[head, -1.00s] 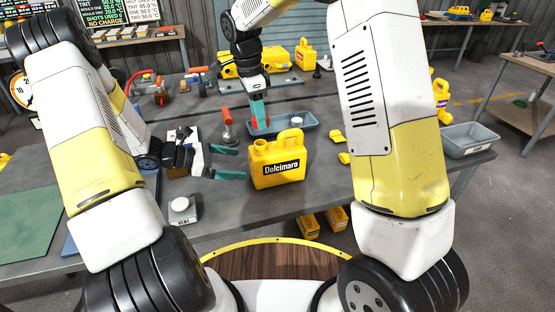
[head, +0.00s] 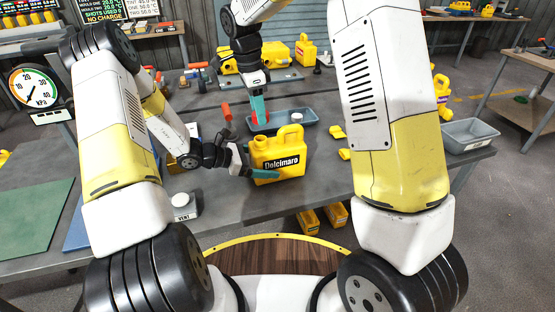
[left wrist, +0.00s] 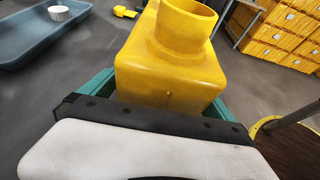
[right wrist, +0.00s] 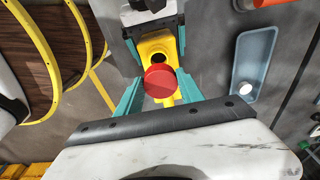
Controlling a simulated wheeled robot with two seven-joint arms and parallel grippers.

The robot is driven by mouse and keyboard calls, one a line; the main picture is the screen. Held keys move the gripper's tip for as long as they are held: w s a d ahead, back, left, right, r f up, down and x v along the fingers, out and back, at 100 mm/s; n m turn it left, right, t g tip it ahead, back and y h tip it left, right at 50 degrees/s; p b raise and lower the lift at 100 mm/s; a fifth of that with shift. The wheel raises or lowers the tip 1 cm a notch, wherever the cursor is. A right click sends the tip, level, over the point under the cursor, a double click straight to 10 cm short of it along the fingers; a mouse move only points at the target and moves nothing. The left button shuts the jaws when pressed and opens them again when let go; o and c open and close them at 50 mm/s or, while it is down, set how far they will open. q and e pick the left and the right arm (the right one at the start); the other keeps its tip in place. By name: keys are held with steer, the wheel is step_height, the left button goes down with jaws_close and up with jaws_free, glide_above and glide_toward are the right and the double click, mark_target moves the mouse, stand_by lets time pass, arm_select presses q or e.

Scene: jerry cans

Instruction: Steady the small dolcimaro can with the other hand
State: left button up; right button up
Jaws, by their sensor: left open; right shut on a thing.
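The yellow Dolcimaro can (head: 280,158) stands upright on the grey bench, its handle to the right. My left gripper (head: 264,172) is open, with one teal finger across the can's front; the other is hidden behind it. In the left wrist view the can (left wrist: 170,75) sits between both fingers, its wide neck uppermost; contact is unclear. My right gripper (head: 260,117) is shut on a red cap (right wrist: 160,81) and points down, above and behind the can. In the right wrist view the can's open neck (right wrist: 158,57) shows just beyond the cap.
A blue-grey tray (head: 308,129) with a white cap (head: 297,117) lies behind the can. A VENT box (head: 186,206) with a white knob stands front left. Yellow pieces (head: 338,132) lie to the right.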

mark_target(259, 139)
arm_select(q)
steer(key=shift+w+d+f, duration=0.1)
steer(key=shift+d+f, duration=0.1)
steer(key=shift+d, duration=0.2)
steer(key=c, duration=2)
arm_select(e)
steer(key=shift+s+a+f, duration=0.1)
steer(key=shift+f, duration=1.15)
steer(key=shift+a+f, duration=0.1)
steer(key=shift+f, duration=1.15)
steer(key=shift+f, duration=0.9)
steer(key=shift+f, duration=0.5)
